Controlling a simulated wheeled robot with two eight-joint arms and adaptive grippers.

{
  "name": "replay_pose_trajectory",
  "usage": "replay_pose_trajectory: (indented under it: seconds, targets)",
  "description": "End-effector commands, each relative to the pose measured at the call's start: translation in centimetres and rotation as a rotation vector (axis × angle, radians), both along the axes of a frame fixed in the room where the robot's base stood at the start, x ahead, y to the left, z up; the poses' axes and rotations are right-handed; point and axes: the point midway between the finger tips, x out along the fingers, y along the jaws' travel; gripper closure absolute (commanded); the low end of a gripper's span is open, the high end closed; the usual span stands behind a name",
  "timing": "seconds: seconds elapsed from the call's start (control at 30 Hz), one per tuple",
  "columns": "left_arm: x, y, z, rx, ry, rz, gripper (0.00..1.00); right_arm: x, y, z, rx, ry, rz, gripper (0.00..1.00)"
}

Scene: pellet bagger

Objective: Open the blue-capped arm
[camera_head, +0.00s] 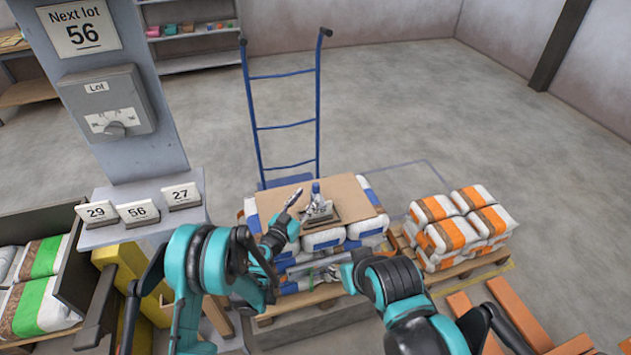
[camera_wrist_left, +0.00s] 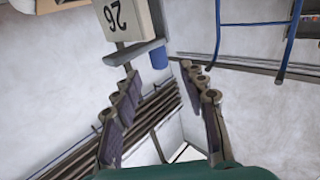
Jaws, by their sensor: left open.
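A small grey device (camera_head: 321,208) stands on the cardboard sheet (camera_head: 352,195) over the stacked bags, with a blue cap (camera_head: 316,188) upright on it. In the left wrist view the blue cap (camera_wrist_left: 158,58) sits at the end of a grey bar (camera_wrist_left: 133,53), beside a pale numbered box (camera_wrist_left: 128,18). My left gripper (camera_head: 294,200) is just left of the device. In the left wrist view it (camera_wrist_left: 160,76) is open and empty, with the cap just beyond and between the fingertips. My right gripper (camera_head: 328,272) is low in front of the bags; its fingers are unclear.
A blue hand truck (camera_head: 284,126) stands behind the stack. Orange-striped bags (camera_head: 452,232) lie on a pallet to the right. A grey post with a lot dial (camera_head: 108,103) and number cards (camera_head: 138,211) is at the left.

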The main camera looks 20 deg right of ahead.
Motion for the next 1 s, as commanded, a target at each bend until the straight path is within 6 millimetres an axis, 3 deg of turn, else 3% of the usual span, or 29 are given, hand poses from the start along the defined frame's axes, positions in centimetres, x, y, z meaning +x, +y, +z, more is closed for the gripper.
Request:
replay_pose_trajectory:
  seconds: [0.4,0.77,0.93,1.0]
  targets:
    - [4.5,-4.3,-0.1,0.0,0.001,-0.002,0.57,0.0,0.0,-1.9,0.0,0.0,0.0,0.6]
    - [5.1,-4.7,0.1,0.0,0.001,0.0,0.57,0.0,0.0,-1.9,0.0,0.0,0.0,0.6]
    - [5.1,-4.7,0.1,0.0,0.001,-0.001,1.0,0.0,0.0,-1.9,0.0,0.0,0.0,0.6]
    - [5.1,-4.7,0.1,0.0,0.001,-0.001,1.0,0.0,0.0,-1.9,0.0,0.0,0.0,0.6]
